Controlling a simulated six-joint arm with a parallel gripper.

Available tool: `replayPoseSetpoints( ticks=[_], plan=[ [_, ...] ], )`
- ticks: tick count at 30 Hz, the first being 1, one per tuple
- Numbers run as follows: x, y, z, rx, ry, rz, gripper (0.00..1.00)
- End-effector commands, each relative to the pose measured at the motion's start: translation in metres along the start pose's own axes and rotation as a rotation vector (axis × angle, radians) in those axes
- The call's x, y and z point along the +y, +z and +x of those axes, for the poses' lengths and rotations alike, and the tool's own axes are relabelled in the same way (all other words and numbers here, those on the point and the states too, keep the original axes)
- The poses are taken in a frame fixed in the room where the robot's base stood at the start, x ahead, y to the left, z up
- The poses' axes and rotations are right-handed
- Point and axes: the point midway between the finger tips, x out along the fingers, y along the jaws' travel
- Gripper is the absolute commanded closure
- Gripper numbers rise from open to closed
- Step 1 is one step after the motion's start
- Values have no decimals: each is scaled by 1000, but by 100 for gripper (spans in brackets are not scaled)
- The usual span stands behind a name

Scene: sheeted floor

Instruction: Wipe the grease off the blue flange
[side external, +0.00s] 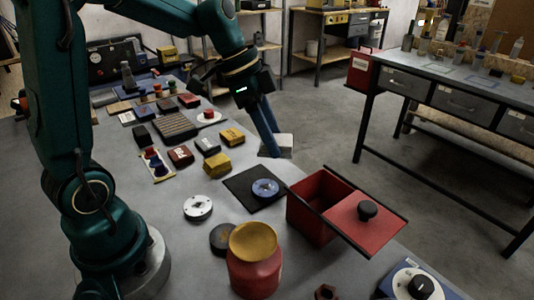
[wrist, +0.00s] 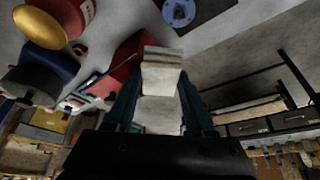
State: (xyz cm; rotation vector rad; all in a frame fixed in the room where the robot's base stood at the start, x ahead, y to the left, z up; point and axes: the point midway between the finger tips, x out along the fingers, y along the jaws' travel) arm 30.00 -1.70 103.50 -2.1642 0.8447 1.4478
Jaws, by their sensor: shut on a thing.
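My gripper (side external: 272,150) is behind the mat in the side view, raised and pointing down. It is shut on a pale folded cloth (wrist: 161,72), which sits between both fingertips and also shows in the side view (side external: 284,144). The cloth is apart from the flange.
A red box (side external: 309,213) with a black-knobbed lid (side external: 366,222) stands right of the mat. A red jar with a yellow lid (side external: 253,243) stands in front. A white flange (side external: 198,207) and a dark disc (side external: 221,238) lie left. Several small boxes crowd the back left.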

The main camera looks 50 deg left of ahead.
Motion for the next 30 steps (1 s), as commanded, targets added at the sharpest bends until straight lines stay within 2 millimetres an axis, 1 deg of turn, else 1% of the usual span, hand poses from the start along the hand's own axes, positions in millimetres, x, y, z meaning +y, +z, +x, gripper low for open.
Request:
replayPoseSetpoints(
  ticks=[1, 3, 6, 17, 30],
  plan=[
    [-3, 0, 10, -3, 20, 30, 90],
    [-6, 2, 21, -4, 30, 56, 90],
    [-8, 7, 32, -2, 23, 47, 90],
    [-9, 16, 50, 0, 17, 40, 90],
    [-9, 32, 87, -1, 18, 39, 90]
  ],
)
